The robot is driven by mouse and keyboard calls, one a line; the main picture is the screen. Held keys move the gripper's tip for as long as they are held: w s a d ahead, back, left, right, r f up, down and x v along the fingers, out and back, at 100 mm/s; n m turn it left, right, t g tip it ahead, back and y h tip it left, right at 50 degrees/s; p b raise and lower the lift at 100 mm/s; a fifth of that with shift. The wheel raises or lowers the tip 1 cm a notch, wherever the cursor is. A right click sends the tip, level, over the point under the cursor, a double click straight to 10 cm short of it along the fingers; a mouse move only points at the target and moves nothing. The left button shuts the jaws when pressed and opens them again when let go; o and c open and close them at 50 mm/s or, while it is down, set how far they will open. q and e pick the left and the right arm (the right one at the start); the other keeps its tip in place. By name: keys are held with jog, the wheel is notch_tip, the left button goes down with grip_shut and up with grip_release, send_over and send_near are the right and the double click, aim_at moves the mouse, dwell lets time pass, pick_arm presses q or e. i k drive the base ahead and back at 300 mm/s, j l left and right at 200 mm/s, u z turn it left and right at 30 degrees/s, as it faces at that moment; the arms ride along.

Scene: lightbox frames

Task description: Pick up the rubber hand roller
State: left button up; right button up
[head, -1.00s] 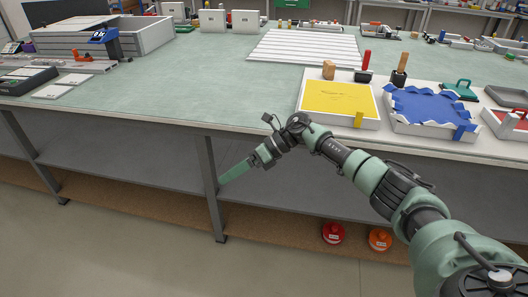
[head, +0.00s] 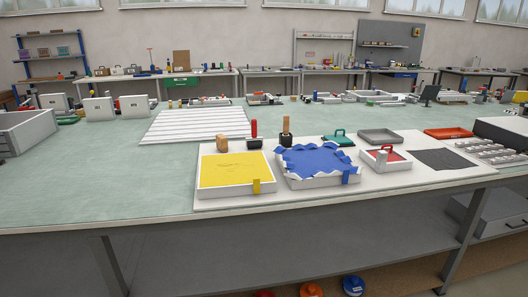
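A tool with an upright red handle and a dark lower part (head: 254,134) stands behind the yellow-covered frame (head: 234,172) on a white board; it looks like the rubber hand roller. Just to its right stands a wooden-handled tool with a black base (head: 286,138), behind the frame draped in blue cloth (head: 318,163). The lower ends of both tools are partly hidden by the frames. Neither of my grippers is in view.
The white board (head: 400,176) lies at the front edge of the green table (head: 120,178). It also bears a green-handled block (head: 338,138), a grey tray (head: 381,136) and a red pad frame (head: 386,158). White slats (head: 197,124) lie behind. The table's front left is clear.

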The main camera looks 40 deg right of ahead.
aim_at(253, 144)
jog(key=i+l+z, duration=0.1)
jog(key=z, duration=0.3)
jog(key=i+z, duration=0.15)
jog(key=z, duration=0.2)
jog(key=i+z, duration=0.15)
jog(key=z, duration=0.25)
